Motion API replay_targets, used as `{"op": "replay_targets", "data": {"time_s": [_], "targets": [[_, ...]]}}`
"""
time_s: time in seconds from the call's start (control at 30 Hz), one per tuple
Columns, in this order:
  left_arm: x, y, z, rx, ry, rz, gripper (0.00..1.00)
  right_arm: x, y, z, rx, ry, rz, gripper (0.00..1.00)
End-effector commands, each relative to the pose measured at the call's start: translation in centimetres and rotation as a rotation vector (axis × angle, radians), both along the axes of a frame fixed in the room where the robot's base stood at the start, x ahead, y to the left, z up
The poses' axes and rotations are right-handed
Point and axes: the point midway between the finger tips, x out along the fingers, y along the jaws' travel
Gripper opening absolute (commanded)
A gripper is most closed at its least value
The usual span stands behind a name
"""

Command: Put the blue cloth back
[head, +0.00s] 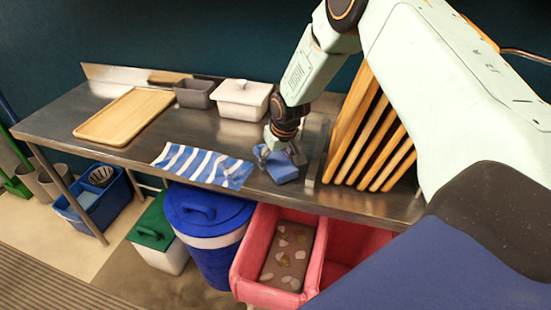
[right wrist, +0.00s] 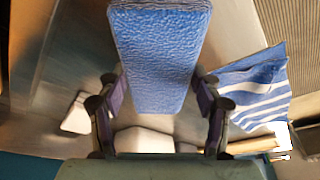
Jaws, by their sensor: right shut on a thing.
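The blue cloth (head: 284,171) looks like a thick, folded block with a rough surface. It is at the front of the steel counter (head: 130,147), between the striped towel and the wooden rack. My right gripper (head: 276,150) points down and is shut on it. In the right wrist view the blue cloth (right wrist: 160,55) sits between the two fingers of my right gripper (right wrist: 158,88) and sticks out past them. I cannot tell whether its underside touches the counter. My left gripper is not in view.
A wooden slatted rack (head: 366,140) stands close on the right. A white lidded box (head: 241,101), grey container (head: 195,94) and wooden tray (head: 125,115) are behind and left. Bins stand below.

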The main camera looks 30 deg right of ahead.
Motion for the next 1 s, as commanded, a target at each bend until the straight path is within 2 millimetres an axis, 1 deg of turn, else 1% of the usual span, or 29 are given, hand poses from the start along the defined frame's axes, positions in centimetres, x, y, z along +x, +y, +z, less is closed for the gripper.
{"op": "replay_targets", "data": {"time_s": [0.07,0.1,0.33,0.37,0.63,0.73,0.87,1.0], "targets": [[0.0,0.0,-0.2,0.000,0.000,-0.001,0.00,0.0,0.0,-0.3,0.000,0.001,0.000,0.36],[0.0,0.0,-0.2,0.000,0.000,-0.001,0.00,0.0,0.0,-0.3,0.000,0.001,0.000,0.67],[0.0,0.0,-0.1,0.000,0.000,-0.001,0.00,0.0,0.0,-0.2,0.000,0.001,0.000,0.86],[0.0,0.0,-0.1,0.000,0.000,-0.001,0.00,0.0,0.0,-0.2,0.000,0.001,0.000,0.88],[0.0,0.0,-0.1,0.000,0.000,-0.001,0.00,-0.1,0.0,-0.2,0.000,0.001,-0.001,0.88],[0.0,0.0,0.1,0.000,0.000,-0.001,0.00,-0.1,0.0,0.1,0.000,0.001,-0.001,0.88],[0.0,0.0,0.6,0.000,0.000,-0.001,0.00,-0.5,0.0,1.9,0.001,-0.001,-0.001,0.88],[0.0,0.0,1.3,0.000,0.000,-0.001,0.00,-1.3,0.1,4.7,0.002,-0.002,0.000,0.88]]}}
